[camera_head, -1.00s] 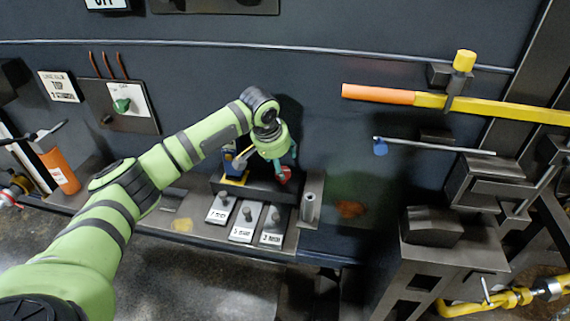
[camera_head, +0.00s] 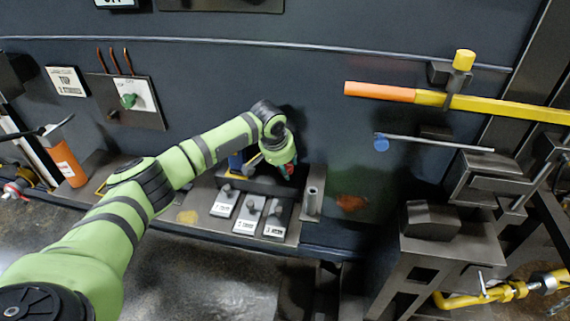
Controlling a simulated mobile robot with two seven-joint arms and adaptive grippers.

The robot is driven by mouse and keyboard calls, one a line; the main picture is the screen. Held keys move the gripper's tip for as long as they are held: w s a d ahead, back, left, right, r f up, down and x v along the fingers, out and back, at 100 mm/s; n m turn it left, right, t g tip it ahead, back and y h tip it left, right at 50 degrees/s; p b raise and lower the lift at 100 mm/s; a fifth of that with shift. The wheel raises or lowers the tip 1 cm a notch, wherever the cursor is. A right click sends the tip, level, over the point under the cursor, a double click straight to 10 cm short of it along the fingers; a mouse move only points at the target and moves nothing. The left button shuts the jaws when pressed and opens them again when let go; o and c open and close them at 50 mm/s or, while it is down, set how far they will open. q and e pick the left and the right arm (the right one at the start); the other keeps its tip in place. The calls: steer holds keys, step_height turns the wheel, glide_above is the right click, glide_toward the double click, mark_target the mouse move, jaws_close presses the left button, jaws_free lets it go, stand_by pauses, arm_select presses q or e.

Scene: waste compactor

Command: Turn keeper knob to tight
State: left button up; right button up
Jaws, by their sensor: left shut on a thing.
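No knob in view carries a readable "keeper" label. My left gripper (camera_head: 289,170) reaches down over the bench ledge and is shut on a small red part, which is mostly hidden by the fingers and wrist. A green knob (camera_head: 129,101) sits on a white plate on the wall panel at the left. A yellow knob (camera_head: 464,59) stands upright on a dark bracket, by the orange and yellow bar (camera_head: 490,104). A blue knob (camera_head: 381,144) is at the left end of a thin rod. My right gripper is not in view.
Several labelled plates with small posts, one of them a plate (camera_head: 249,215), lie in front of my left gripper. An orange cylinder (camera_head: 66,164) is at far left. Dark metal machinery (camera_head: 450,240) fills the right side.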

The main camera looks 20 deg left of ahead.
arm_select(q)
steer(key=shift+w+r, duration=0.15)
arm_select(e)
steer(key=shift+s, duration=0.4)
arm_select(q)
steer(key=shift+a+r+m, duration=0.1)
steer(key=shift+m, duration=0.2)
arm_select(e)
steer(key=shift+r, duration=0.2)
arm_select(q)
steer(key=shift+m+h+p, duration=0.4)
steer(key=shift+m+p, duration=0.2)
steer(key=shift+m, duration=0.8)
steer(key=shift+w+a+m+h, duration=0.1)
steer(key=shift+m+h, duration=0.5)
steer(key=shift+m, duration=0.5)
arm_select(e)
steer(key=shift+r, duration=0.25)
arm_select(q)
steer(key=shift+r, duration=0.1)
steer(key=o, duration=1.1)
steer(key=shift+w+f, duration=0.1)
steer(key=shift+f, duration=0.1)
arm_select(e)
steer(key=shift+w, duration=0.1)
